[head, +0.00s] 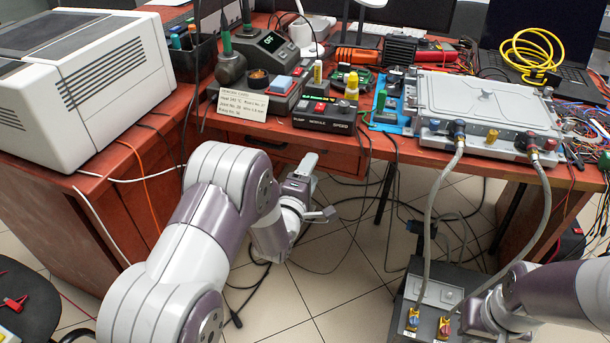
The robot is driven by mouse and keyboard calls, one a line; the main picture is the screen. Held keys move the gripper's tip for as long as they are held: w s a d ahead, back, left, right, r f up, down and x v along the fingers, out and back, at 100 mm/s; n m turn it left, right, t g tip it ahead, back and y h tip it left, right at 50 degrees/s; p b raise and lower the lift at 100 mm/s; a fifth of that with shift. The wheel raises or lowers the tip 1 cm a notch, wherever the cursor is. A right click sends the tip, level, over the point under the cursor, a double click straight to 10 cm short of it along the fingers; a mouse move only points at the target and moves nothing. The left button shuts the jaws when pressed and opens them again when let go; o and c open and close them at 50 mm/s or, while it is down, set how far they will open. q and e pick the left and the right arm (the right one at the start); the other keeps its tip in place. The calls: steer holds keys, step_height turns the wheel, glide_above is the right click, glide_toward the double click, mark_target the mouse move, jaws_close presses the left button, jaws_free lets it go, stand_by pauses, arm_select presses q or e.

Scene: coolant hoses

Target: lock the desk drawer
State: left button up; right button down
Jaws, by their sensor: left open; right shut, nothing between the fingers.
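The wooden desk (345,145) has a reddish-brown top. The drawer front (262,142) is under its front edge, left of the picture's middle. The drawer looks pushed in, but my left arm and gripper cover part of the area below it. I cannot make out a lock or a key. My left gripper (318,189) is open and empty, just in front of and below the drawer, to its right. It seems apart from the drawer front. My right gripper (468,318) is at the lower right, beside the grey floor box, with its fingers hard to see; it is shut and empty.
A grey floor box (448,290) has two hoses (428,215) rising to a silver unit (487,105) on the desk. A large printer (80,85) stands at the left. Cables hang below the desk edge right of my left gripper.

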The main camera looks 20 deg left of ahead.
arm_select(q)
steer(key=s, duration=0.4)
steer(key=shift+s+p, duration=0.3)
